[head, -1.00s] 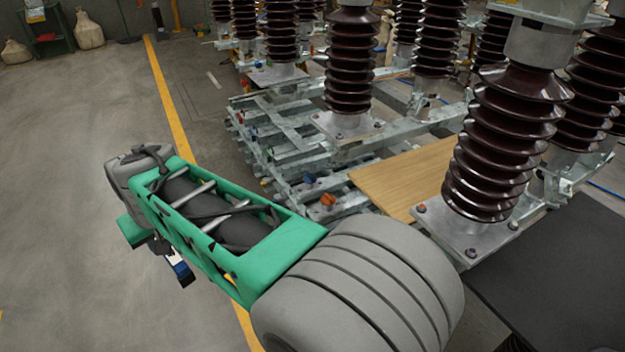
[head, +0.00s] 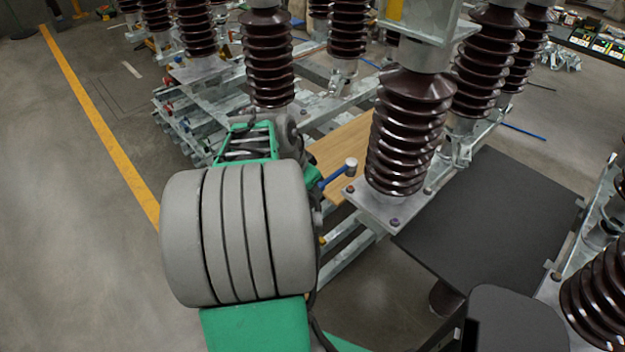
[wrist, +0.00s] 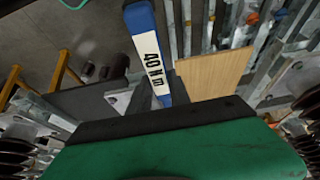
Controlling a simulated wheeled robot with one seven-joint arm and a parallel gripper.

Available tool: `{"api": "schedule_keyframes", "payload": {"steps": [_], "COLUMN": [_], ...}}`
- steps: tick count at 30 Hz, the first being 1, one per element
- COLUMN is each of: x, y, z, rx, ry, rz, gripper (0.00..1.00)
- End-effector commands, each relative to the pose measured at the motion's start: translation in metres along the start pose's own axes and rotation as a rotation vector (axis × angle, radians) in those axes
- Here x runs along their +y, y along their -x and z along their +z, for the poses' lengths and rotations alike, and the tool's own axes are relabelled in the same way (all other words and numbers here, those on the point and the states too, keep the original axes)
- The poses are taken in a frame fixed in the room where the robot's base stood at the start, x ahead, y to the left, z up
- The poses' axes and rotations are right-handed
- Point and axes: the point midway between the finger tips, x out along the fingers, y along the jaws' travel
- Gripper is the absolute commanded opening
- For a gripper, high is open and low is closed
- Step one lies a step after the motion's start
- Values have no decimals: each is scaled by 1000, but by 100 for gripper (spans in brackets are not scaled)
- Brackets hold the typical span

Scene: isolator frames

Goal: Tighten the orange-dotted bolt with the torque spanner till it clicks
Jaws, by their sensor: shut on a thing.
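The torque spanner (head: 334,176) has a blue handle and a pale round end. In the wrist view its blue and white handle (wrist: 148,55) carries a 40 N m label. My gripper (head: 314,181) is shut on the spanner; its fingers are mostly hidden. The spanner's pale end is near the left corner of the insulator's metal base plate (head: 378,212). A bolt with a reddish-orange mark (head: 350,188) sits at that corner, just below the pale end in the picture. I cannot tell whether they touch. A purple-marked bolt (head: 395,222) is at the front corner.
A brown ribbed insulator (head: 400,135) rises from the plate, close right of the spanner. A wooden board (head: 340,145) lies behind it. A dark flat panel (head: 480,220) is to the right. More insulators stand behind. Open floor (head: 80,220) lies at the left.

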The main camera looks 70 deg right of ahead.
Motion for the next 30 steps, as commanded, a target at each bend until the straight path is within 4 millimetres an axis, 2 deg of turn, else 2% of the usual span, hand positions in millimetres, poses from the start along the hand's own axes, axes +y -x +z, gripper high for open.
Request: {"api": "schedule_keyframes", "payload": {"steps": [3,17,30], "x": [6,5,5], "y": [-3,-40,-34], "z": [-4,12,13], "rx": [1,1,2], "ry": [-26,-23,-22], "rz": [9,8,7], "gripper": [0,0,0]}}
